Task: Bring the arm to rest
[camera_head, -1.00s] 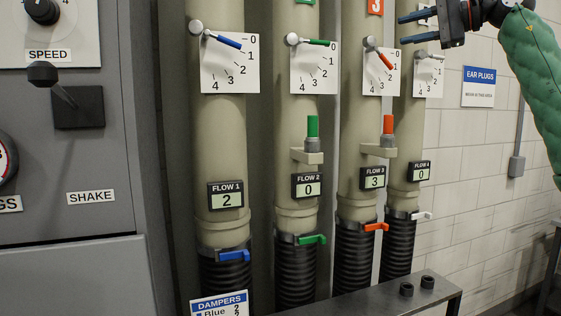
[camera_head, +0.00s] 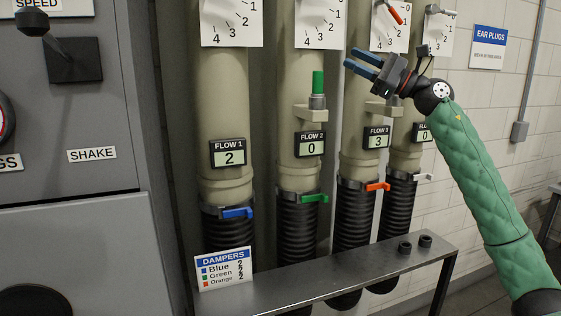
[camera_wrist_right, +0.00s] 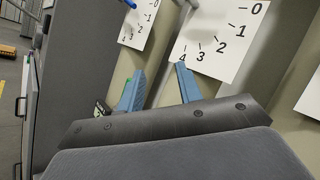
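My right gripper (camera_head: 358,62) is in front of the third and fourth pipes in the head view, its two blue fingers pointing left and spread apart with nothing between them. In the right wrist view its fingers (camera_wrist_right: 159,88) are also apart and empty, with numbered dial plates (camera_wrist_right: 215,45) beyond them. My right arm (camera_head: 483,180), in a green padded sleeve, comes up from the lower right. The gripper covers part of the third pipe, where the red peg stood in view earlier. My left gripper is not in view.
Several beige pipes (camera_head: 222,105) carry dial plates and flow displays; Flow 1 (camera_head: 228,153) reads 2, Flow 2 (camera_head: 310,144) reads 0, Flow 3 (camera_head: 376,138) reads 3. A metal bench (camera_head: 330,279) with a dampers sign (camera_head: 223,269) stands below. A grey cabinet (camera_head: 70,230) fills the left.

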